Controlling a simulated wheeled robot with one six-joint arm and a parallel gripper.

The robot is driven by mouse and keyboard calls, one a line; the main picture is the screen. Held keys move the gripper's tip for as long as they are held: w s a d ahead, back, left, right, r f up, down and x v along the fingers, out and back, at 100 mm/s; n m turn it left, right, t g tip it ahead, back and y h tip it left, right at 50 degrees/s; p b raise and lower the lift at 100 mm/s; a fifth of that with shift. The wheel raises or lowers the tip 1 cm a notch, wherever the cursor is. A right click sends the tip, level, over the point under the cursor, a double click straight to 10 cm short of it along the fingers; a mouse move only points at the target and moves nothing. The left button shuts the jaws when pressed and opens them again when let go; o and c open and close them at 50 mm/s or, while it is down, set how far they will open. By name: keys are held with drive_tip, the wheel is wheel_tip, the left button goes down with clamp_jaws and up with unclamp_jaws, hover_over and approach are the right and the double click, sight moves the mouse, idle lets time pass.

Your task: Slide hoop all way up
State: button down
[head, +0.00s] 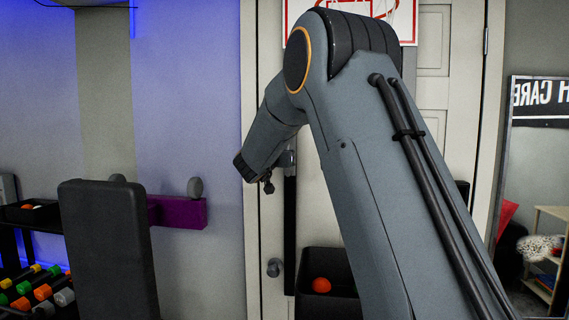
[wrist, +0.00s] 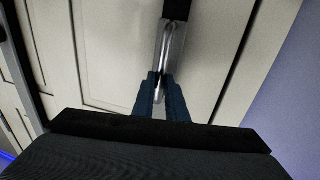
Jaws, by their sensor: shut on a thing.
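The hoop's white backboard with red lines (head: 407,24) hangs high on the door at the top of the head view. My arm covers much of it, and the rim is mostly hidden. A black upright rail (head: 290,235) runs down the door below it, with a grey metal piece (head: 287,158) near its top. My gripper (head: 268,186) is beside that piece, partly hidden by my wrist. In the wrist view, the blue fingers of my gripper (wrist: 159,98) are shut on a shiny metal handle (wrist: 172,55). A dark strip (wrist: 177,9) continues beyond it.
A black bin (head: 338,262) with an orange ball (head: 321,285) stands low by the door, near a round doorknob (head: 274,267). A black bench back (head: 110,250) and a dumbbell rack (head: 32,290) stand left. A mirror (head: 540,190) is at right.

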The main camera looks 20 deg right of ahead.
drive_tip(key=shift+r, duration=0.55)
drive_tip(key=shift+r, duration=0.1)
drive_tip(key=c, duration=1.8)
unclamp_jaws()
drive_tip(key=shift+o, duration=0.2)
drive_tip(key=b+v, duration=0.3)
drive_tip(key=v, duration=0.4)
drive_tip(key=shift+s+a, duration=0.2)
drive_tip(key=shift+s, duration=0.1)
